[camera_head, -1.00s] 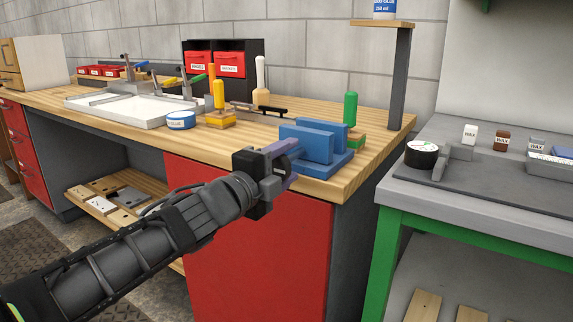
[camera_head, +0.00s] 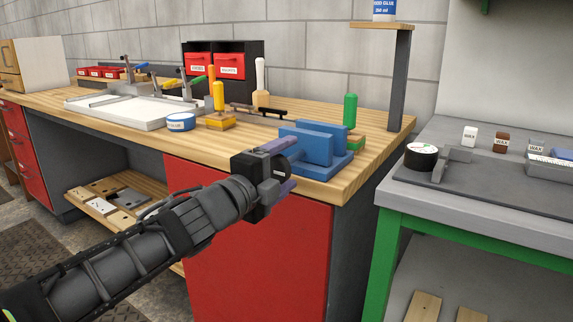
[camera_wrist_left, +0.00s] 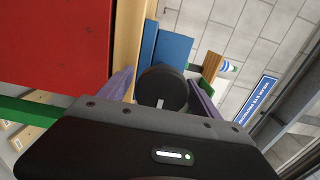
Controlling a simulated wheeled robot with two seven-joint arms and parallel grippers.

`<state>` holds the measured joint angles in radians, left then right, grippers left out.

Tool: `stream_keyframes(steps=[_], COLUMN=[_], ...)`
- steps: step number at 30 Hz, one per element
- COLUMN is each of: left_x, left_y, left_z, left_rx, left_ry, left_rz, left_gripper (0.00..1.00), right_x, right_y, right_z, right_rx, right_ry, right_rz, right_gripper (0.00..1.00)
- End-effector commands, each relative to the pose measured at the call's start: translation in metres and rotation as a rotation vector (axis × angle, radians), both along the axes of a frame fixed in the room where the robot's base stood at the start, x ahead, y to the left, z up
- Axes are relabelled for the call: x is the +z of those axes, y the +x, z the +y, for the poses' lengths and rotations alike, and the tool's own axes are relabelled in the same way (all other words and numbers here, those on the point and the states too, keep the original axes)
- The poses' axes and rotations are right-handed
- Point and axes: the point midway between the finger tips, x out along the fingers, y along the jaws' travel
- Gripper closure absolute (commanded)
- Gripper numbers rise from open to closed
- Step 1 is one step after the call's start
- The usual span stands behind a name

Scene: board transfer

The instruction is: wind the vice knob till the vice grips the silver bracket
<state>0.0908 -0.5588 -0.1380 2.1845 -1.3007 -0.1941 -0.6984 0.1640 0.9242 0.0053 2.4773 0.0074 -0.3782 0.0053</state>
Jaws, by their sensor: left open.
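The blue vice (camera_head: 318,146) stands at the front right corner of the wooden bench; it also shows in the left wrist view (camera_wrist_left: 172,50). Its round black knob (camera_wrist_left: 162,88) faces my left wrist camera, with a pale mark on its face. I cannot make out the silver bracket between the vice jaws. My right gripper is not in view.
A green-handled tool (camera_head: 350,112) stands behind the vice. A yellow-handled tool (camera_head: 218,98) and a blue-and-white tin (camera_head: 181,121) are further left. A post with a shelf (camera_head: 400,80) rises at the bench's right end. A green-framed table (camera_head: 480,213) stands to the right.

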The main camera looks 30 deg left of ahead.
Motion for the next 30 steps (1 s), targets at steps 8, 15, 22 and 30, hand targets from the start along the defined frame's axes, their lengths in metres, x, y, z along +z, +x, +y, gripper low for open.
stream_keyframes(steps=[8,15,22,30], left_x=[0.008,0.005,0.0,0.0], left_y=[-0.038,-0.069,-0.074,-0.074], left_z=[0.0,-0.002,-0.002,-0.002], left_rx=[0.001,0.0,-0.002,-0.001], left_ry=[-0.001,-0.001,0.0,0.0], left_rz=[-0.003,-0.001,0.0,0.0], left_gripper=[0.27,0.27,0.27,0.27], right_x=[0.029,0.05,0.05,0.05], right_y=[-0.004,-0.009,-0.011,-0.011], right_z=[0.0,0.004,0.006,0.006], right_rx=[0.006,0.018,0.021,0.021], right_ry=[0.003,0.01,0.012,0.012], right_rz=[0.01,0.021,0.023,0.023], right_gripper=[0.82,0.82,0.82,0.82])
